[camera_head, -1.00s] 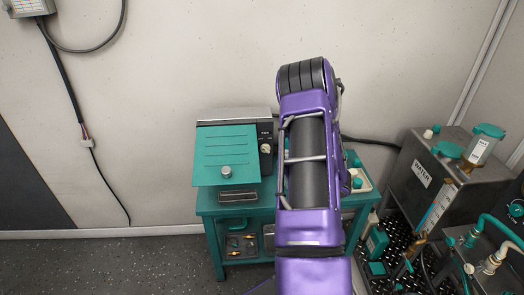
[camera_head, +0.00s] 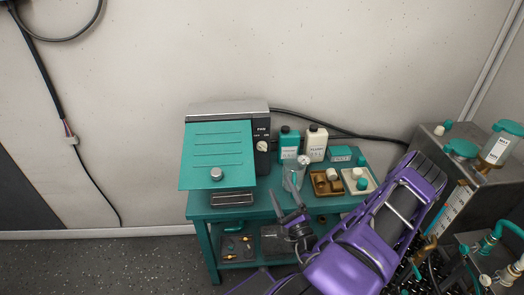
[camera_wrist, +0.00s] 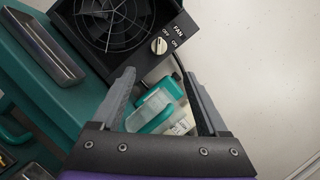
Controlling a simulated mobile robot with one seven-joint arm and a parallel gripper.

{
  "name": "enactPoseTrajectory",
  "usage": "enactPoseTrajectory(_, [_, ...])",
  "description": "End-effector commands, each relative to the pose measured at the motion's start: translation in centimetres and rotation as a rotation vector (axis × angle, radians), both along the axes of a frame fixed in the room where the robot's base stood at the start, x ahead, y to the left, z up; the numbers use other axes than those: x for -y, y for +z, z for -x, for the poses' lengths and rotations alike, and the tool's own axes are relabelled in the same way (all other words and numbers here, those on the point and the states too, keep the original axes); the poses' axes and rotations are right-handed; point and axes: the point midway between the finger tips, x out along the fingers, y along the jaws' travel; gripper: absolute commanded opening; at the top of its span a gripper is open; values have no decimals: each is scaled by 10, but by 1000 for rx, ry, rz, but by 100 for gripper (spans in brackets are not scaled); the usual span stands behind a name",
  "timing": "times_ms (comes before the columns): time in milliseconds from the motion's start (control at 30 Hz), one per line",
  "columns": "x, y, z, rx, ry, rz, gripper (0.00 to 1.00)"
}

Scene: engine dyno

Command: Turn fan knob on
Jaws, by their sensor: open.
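The fan knob (camera_head: 262,146) is a small pale round dial on the black face of the fan box (camera_head: 228,107), at the back of a teal table. In the wrist view the knob (camera_wrist: 159,46) sits below the FAN, OFF and ON labels, beside the round grille (camera_wrist: 106,22). I cannot tell which label it points to. My gripper (camera_head: 286,190) is open and empty, in front of and below the knob in the head view. In the wrist view its fingertips (camera_wrist: 155,66) spread just below the knob, apart from it.
A teal slotted panel (camera_head: 217,152) stands in front of the fan box. Bottles (camera_head: 315,142), a clear jar (camera_head: 294,173) and trays (camera_head: 325,182) stand right of the knob on the table (camera_head: 205,207). A metal water tank (camera_head: 440,145) is at the right. Wall space above is clear.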

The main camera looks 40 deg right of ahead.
Motion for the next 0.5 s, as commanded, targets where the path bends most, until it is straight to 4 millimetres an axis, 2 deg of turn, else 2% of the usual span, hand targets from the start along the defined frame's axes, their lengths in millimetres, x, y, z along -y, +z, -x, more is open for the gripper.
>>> enactPoseTrajectory(500, [26,29,-102,1,6,1,77])
